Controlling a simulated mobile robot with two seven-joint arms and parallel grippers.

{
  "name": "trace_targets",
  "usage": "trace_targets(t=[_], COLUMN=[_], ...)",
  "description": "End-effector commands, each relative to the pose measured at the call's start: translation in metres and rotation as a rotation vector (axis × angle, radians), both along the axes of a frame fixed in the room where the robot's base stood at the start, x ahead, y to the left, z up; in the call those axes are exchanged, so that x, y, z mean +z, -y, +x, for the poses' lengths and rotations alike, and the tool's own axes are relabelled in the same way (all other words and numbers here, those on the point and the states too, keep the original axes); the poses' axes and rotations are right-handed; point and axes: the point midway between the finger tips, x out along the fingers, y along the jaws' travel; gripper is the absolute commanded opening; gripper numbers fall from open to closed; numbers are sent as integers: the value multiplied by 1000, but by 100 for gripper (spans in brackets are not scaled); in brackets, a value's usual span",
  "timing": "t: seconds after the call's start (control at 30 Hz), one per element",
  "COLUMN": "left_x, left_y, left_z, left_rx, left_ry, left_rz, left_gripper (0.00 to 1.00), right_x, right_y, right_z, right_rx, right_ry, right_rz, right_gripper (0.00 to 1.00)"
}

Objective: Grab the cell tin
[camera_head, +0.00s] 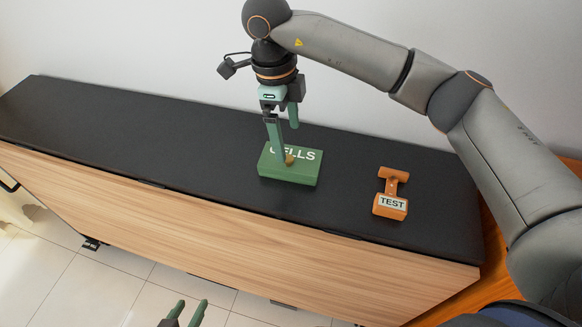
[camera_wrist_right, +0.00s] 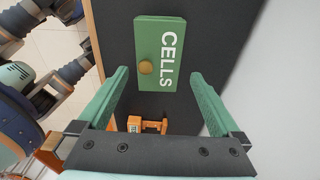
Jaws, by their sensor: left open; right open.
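In the right wrist view the tin (camera_wrist_right: 149,35) lies ahead, between the lines of the two fingers. My right gripper (camera_head: 286,145) is open and empty above the tin; one finger hides part of the lettering. Its fingers also show in the right wrist view (camera_wrist_right: 160,75). My left gripper (camera_head: 187,312) is open and empty at the bottom edge, low in front of the cabinet.
An orange stamp-like object labelled "TEST" (camera_head: 390,194) stands right of the tin on the cabinet (camera_head: 130,135). It also shows in the right wrist view (camera_wrist_right: 150,125). The cabinet top left of the tin is clear. A white wall (camera_head: 150,45) runs behind.

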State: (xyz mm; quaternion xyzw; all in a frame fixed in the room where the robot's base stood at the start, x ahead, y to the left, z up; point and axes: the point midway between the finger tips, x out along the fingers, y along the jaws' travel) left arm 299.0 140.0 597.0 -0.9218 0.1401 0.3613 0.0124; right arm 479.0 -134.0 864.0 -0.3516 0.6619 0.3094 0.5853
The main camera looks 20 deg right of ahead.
Motion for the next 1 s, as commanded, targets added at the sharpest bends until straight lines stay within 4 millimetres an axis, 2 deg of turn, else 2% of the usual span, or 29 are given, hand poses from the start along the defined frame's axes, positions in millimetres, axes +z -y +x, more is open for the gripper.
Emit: trace_targets(t=[0.03,0.27,0.53,0.83,0.87,1.0], left_x=[-3,-6,-9,-8,-8,-8], left_y=[-1,-3,-4,-4,-4,-4], left_z=[-2,-4,-2,-1,-1,-1], left_rx=[0,2,4,5,5,5], left_ry=[-4,-8,-3,-1,0,0], left_rz=[2,5,6,7,6,6], left_gripper=[50,50,50,50,50,50], right_x=[-9,-26,-64,-70,-70,-70], right_y=[1,2,5,6,6,6], right_z=[-1,-3,-7,-7,-7,-7], right_rx=[1,2,2,2,2,2], right_ry=[-2,-2,-2,1,1,1], right_rz=[0,1,3,4,4,4], right_gripper=[100,100,100,100,99,83])
